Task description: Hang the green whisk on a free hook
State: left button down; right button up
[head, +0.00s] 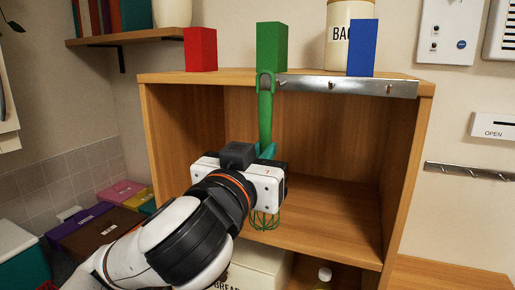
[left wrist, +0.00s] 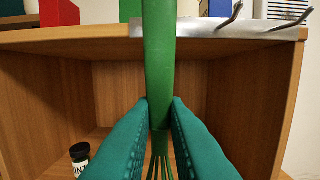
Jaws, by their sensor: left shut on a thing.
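The green whisk (head: 265,112) is upright, handle up and wire end down, in front of the wooden shelf unit. My left gripper (head: 267,151) is shut on its handle; the left wrist view shows the teal fingers (left wrist: 160,112) on both sides of the whisk (left wrist: 159,62). The handle's top loop is at the left end of the metal hook rail (head: 360,87) on the unit's top front edge. The loop overlaps the leftmost hook in the picture; I cannot tell whether it is around it. The middle and right hooks are bare. My right gripper is out of view.
Red (head: 201,49), green (head: 271,46) and blue (head: 362,48) blocks and a canister (head: 340,25) stand on the unit's top (head: 230,77). Another hook rail (head: 470,171) is on the right wall. A bread bin (head: 258,268) sits low. Coloured boxes (head: 88,229) lie left.

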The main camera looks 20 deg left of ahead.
pick_arm(q)
jog(key=shift+w+f+b, duration=0.15)
jog(key=shift+w, duration=0.75)
jog(key=shift+w+f+b, duration=0.1)
jog(key=shift+w+b, duration=0.05)
jog(key=shift+w, duration=0.75)
jog(key=shift+w+d+f+b, duration=0.1)
jog(key=shift+w+f+b, duration=0.2)
jog(key=shift+w, duration=0.65)
jog(key=shift+w+f+b, duration=0.3)
jog(key=shift+w, duration=0.65)
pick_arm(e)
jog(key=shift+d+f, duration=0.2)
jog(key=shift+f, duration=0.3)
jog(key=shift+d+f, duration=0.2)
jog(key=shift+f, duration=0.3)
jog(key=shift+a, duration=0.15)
